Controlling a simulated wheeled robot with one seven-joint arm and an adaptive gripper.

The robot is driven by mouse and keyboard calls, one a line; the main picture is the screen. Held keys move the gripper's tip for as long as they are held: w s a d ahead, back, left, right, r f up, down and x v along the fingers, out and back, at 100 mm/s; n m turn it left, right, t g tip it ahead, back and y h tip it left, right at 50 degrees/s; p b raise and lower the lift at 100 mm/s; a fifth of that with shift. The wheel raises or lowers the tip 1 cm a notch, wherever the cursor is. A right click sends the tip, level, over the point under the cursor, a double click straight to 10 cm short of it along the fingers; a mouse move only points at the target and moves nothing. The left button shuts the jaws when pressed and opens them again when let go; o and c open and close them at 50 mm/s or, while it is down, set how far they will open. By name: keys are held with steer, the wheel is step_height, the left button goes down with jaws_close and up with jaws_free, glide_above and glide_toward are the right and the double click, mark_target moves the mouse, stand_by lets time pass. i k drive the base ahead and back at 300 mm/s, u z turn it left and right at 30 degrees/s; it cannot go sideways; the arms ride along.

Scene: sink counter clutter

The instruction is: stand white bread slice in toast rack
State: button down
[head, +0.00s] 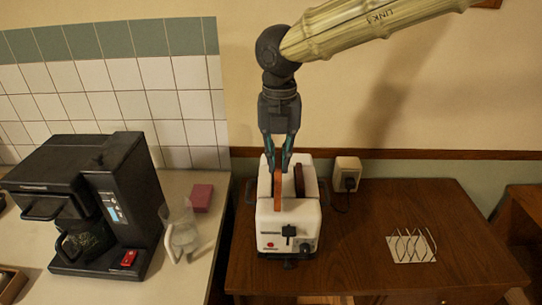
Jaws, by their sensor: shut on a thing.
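A white toaster (289,228) stands on the wooden table. My gripper (278,166) points down over it and is shut on a bread slice (278,193) at the left slot. That slice looks orange-brown and is upright, seen edge-on; I take it for the white bread slice. Its lower part is hidden, and I cannot tell how deep it sits in the slot. A darker brown slice (299,181) stands in the right slot. The toast rack (411,246), a pale base with several thin wire loops, stands on the table to the right, with no slice visible in it.
The wooden table (365,255) is clear between toaster and rack. A wall socket with a plug (347,174) is behind the toaster. On the left counter stand a black coffee machine (105,205), a clear jug-like object (180,230) and a pink block (202,198).

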mark_target(411, 249)
steer(key=k, duration=1.2)
steer(key=z, duration=0.05)
